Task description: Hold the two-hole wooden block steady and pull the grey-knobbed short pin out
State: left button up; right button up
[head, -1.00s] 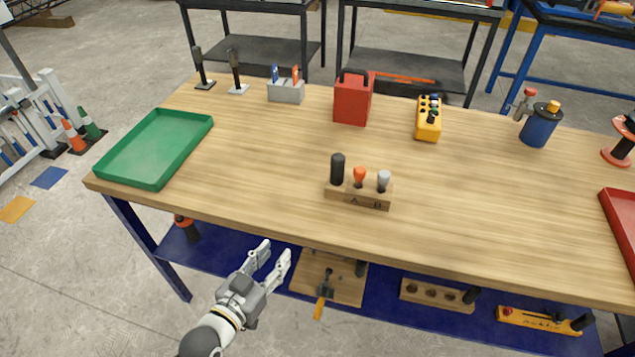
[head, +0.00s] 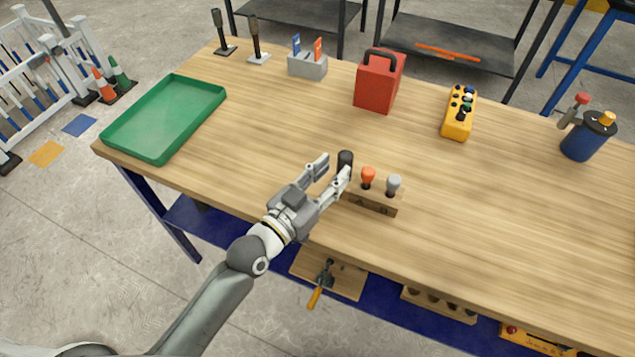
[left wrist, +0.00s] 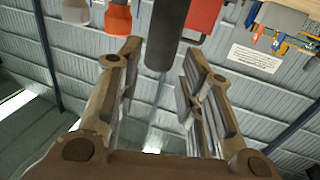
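The two-hole wooden block (head: 370,203) stands near the table's front edge, with an upright black handle (head: 345,157) at its left end. An orange-knobbed pin (head: 368,174) and the grey-knobbed short pin (head: 394,182) stand in it. My left gripper (head: 334,170) is open, its fingertips at the black handle. In the left wrist view the handle (left wrist: 166,35) reaches between the open fingertips (left wrist: 160,55), with visible gaps beside it. The orange knob (left wrist: 117,18) shows left of it there. My right gripper is not in view.
A green tray (head: 112,136) lies at the table's left end. A red box (head: 380,82), a yellow control box (head: 459,113) and a blue canister (head: 585,140) stand farther back. The wood right of the block is clear. A blue lower shelf (head: 236,228) holds several tools.

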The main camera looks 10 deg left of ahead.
aim_at(341, 165)
pick_arm(q)
jog(key=x, duration=0.5)
jog(key=shift+w, duration=0.1)
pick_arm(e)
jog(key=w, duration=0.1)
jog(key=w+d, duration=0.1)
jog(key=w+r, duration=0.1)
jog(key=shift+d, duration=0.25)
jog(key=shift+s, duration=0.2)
